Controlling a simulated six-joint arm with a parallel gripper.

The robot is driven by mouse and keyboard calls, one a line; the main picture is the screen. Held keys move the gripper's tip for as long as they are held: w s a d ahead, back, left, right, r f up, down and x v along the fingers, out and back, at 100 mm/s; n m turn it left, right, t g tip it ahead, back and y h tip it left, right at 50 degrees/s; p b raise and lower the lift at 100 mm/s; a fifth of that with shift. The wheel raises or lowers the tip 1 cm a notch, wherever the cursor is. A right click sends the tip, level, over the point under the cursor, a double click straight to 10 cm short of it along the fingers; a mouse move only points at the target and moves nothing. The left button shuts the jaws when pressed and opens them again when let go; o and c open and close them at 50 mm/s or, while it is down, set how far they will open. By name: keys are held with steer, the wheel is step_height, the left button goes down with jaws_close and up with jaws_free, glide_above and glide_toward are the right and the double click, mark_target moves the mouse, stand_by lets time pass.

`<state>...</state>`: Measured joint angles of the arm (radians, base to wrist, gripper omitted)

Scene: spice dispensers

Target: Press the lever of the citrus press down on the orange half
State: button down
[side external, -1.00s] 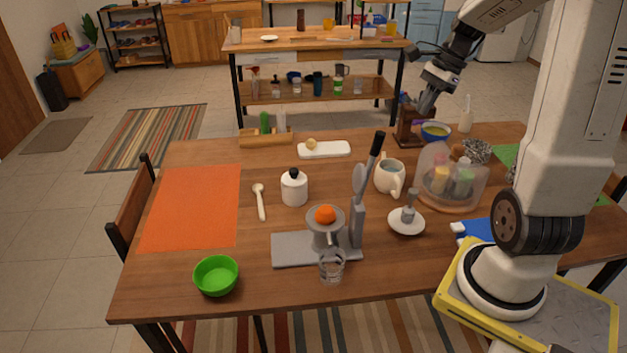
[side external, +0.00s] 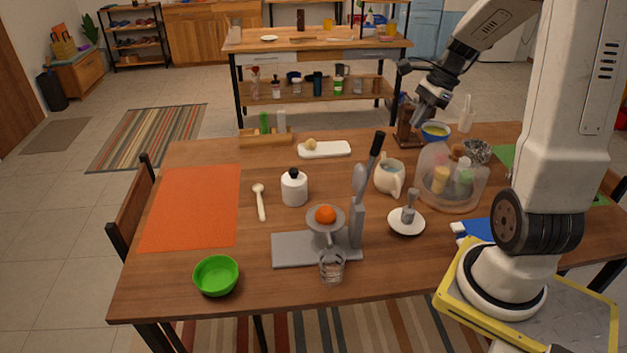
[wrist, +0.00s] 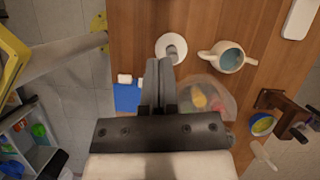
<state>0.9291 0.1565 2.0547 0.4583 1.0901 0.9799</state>
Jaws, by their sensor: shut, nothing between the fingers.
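The grey citrus press (side external: 300,249) stands on the table with its lever (side external: 374,152) raised, the black handle pointing up and slightly right. The orange half (side external: 325,214) sits on the press cup, uncovered. A clear glass (side external: 332,266) stands under the spout. My gripper (side external: 425,112) is at the back right, above the table and well away from the lever. In the wrist view my gripper (wrist: 160,68) shows its fingers together, with nothing between them. The press is not in the wrist view.
A cream jug (side external: 388,178), a white dish with a grey-handled tool (side external: 406,224) and a clear dome over jars (side external: 450,180) stand right of the press. A white jar (side external: 294,188) and green bowl (side external: 216,276) are left. The orange mat (side external: 192,205) is bare.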

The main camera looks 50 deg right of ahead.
steer(key=w+a+f, duration=0.3)
steer(key=a, duration=0.1)
steer(key=shift+w+a+f, duration=0.15)
steer(key=shift+a+f, duration=0.1)
steer(key=shift+a, duration=0.1)
steer(key=shift+w+a+r, duration=0.1)
stand_by(0.5)
